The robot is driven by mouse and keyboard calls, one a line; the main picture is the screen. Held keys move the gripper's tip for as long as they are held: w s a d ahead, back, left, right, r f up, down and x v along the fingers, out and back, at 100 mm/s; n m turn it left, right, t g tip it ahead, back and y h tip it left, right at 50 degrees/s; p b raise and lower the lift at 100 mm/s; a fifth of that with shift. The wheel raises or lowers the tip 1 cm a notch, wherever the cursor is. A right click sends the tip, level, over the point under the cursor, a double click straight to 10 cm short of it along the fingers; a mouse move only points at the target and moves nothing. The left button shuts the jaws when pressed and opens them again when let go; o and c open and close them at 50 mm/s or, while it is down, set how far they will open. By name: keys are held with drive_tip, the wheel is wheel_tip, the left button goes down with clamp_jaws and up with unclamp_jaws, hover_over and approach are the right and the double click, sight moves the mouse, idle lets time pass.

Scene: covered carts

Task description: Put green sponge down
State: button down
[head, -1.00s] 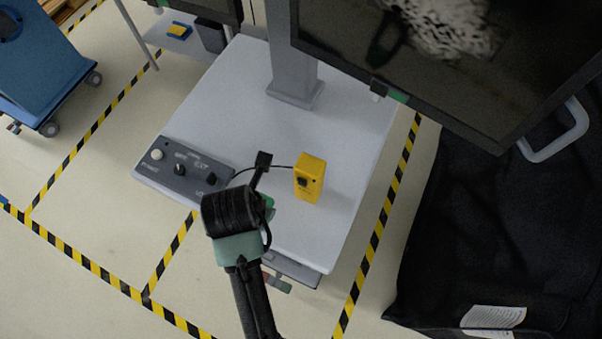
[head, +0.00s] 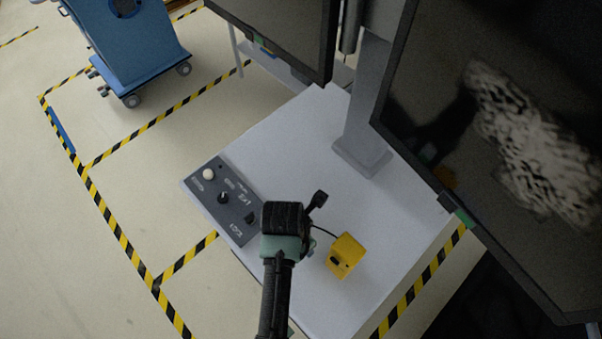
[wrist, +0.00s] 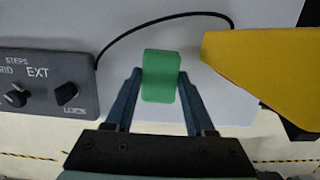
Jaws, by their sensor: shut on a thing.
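The green sponge (wrist: 160,76) is held between the two fingers of my gripper (wrist: 159,84) in the wrist view. My gripper is shut on it, above the white cart top near its front edge. In the head view my gripper (head: 312,232) is over the white cart top (head: 290,140), between the control panel and the yellow box; my wrist hides most of the sponge there. I cannot tell whether the sponge touches the surface.
A grey control panel (head: 222,200) with knobs lies left of my gripper. A yellow box (head: 346,256) with a black cable stands right of it. A grey column (head: 366,110) and large monitors (head: 500,130) rise behind. The cart top's middle is clear. A blue cart (head: 135,45) stands far left.

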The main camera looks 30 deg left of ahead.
drive_tip(key=shift+f, duration=1.6)
drive_tip(key=shift+c, duration=1.2)
unclamp_jaws()
drive_tip(key=r, duration=0.4)
drive_tip(key=s+r, duration=0.1)
drive_tip(key=r, duration=0.7)
drive_tip(key=shift+s+a+b, duration=0.3)
drive_tip(key=shift+s+b, duration=0.05)
